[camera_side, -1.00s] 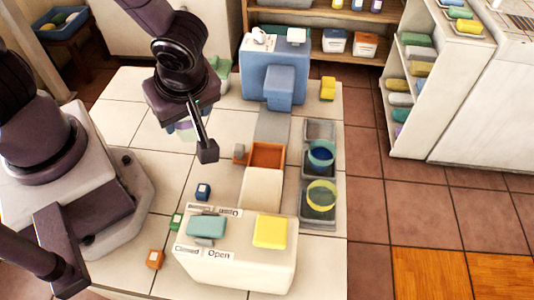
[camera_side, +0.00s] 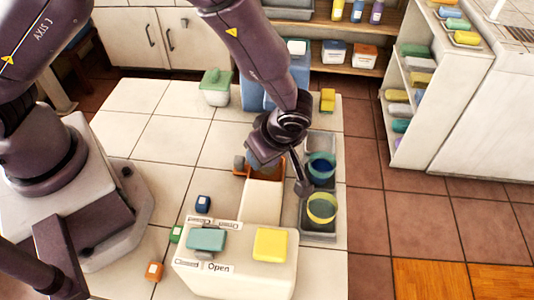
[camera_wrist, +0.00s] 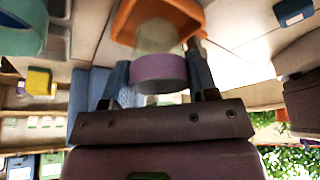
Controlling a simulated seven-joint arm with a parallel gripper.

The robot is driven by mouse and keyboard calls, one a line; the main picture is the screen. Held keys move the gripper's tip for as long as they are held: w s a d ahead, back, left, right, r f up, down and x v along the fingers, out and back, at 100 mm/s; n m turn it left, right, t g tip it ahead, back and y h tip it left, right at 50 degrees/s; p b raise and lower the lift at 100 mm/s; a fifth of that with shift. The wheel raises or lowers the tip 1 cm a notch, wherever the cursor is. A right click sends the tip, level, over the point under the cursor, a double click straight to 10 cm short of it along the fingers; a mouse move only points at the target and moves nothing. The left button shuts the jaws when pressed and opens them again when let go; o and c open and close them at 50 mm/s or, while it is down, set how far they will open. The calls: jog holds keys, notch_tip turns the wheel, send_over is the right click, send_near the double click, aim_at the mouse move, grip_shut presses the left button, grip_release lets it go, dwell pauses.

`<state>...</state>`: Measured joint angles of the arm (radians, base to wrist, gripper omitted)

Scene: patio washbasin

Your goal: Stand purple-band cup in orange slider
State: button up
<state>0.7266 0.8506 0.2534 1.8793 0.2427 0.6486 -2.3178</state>
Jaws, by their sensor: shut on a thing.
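The purple-band cup (camera_wrist: 158,72) is held between the two fingers of my gripper (camera_wrist: 160,62) in the wrist view. Its pale translucent end points at the orange slider (camera_wrist: 125,22) and overlaps its opening. In the side view my gripper (camera_side: 276,168) is over the orange slider (camera_side: 281,166), which sits at the back end of a cream block (camera_side: 262,197). My gripper hides most of the slider and nearly all of the cup there. I cannot tell whether the cup touches the slider's floor.
A cream box (camera_side: 235,275) with teal (camera_side: 206,239) and yellow (camera_side: 272,244) blocks stands in front. The left tiles are mostly clear.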

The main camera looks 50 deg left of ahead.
jog(key=shift+f, duration=0.65)
jog(key=shift+f, duration=0.2)
jog(key=o, duration=0.9)
jog(key=shift+r, duration=0.1)
